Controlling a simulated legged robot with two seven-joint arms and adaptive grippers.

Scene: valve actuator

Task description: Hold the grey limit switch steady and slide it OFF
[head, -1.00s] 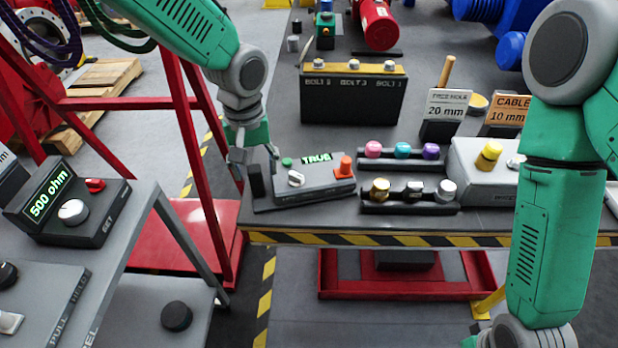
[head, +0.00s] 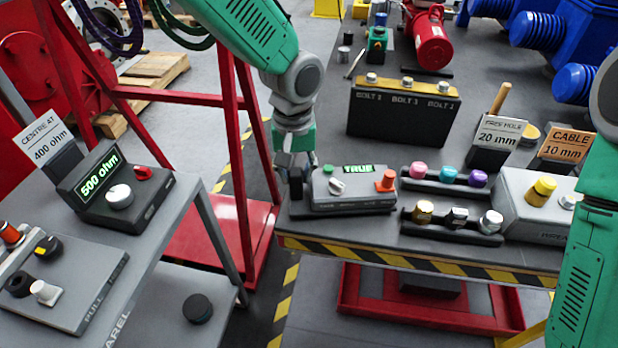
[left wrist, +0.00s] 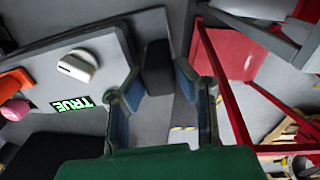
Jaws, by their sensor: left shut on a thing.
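A grey box (head: 350,190) with a lit TRUE display, a white knob (head: 337,187), a green button and an orange knob stands at the front left of the dark table; I take it as the limit switch. A dark upright block (left wrist: 157,68) is at its left end. My left gripper (head: 294,172) points down there, shut on this block, with a finger on each side in the left wrist view (left wrist: 158,95). The white knob also shows in the wrist view (left wrist: 78,66), clear of the fingers. My right gripper is out of view.
Pink, teal and purple knobs (head: 448,178) and a row of metal bolts (head: 457,219) stand right of the box. A black bolt block (head: 403,112) is behind it. A red frame (head: 255,130) and a grey side table (head: 150,240) lie left.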

